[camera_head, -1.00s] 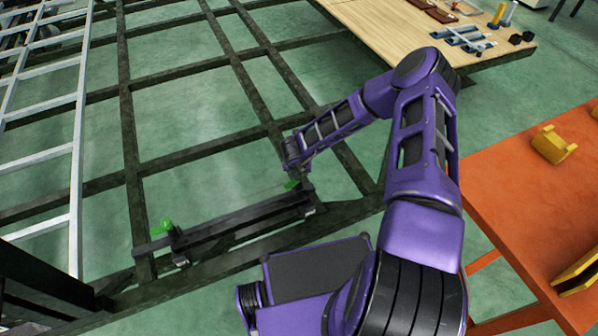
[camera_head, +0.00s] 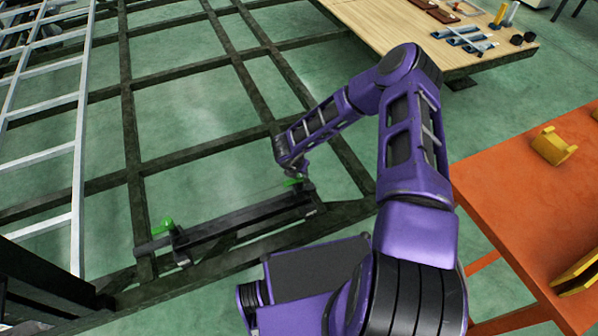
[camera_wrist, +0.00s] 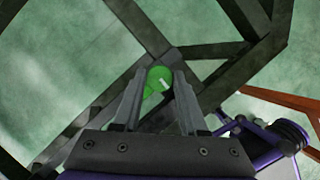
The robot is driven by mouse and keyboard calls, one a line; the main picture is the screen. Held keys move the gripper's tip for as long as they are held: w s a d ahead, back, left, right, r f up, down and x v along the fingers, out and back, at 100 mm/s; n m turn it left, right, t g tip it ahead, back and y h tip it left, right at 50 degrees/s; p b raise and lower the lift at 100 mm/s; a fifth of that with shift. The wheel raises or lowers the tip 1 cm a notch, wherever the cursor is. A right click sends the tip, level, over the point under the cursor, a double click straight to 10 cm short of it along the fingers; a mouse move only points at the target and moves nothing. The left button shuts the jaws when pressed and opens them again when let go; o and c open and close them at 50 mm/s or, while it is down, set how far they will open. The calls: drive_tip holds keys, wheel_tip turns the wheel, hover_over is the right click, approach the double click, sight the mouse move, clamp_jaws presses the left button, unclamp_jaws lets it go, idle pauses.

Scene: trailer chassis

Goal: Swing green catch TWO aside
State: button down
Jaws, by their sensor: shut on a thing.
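A green catch (camera_head: 291,182) sits at the right end of a dark bar on the chassis frame. My gripper (camera_head: 300,178) is at this catch. In the wrist view the rounded green head of the catch (camera_wrist: 159,78) shows between the two fingertips of my gripper (camera_wrist: 160,84), which is shut on it. A small pale mark shows on the head, but I cannot read it. A second green catch (camera_head: 166,226) stands at the left end of the same bar, apart from my gripper.
The dark bar (camera_head: 240,217) lies along the chassis frame (camera_head: 195,153), with open gaps over the green floor. A pale ladder-like frame (camera_head: 77,165) is at left. An orange table (camera_head: 530,205) stands at right, and a wooden bench (camera_head: 400,35) with tools is at the back.

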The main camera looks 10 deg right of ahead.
drive_tip(key=shift+c, duration=2.2)
unclamp_jaws()
drive_tip(key=shift+r, duration=0.1)
drive_tip(key=p+v, duration=0.3)
drive_tip(key=v, duration=1.4)
drive_tip(key=shift+r, duration=0.1)
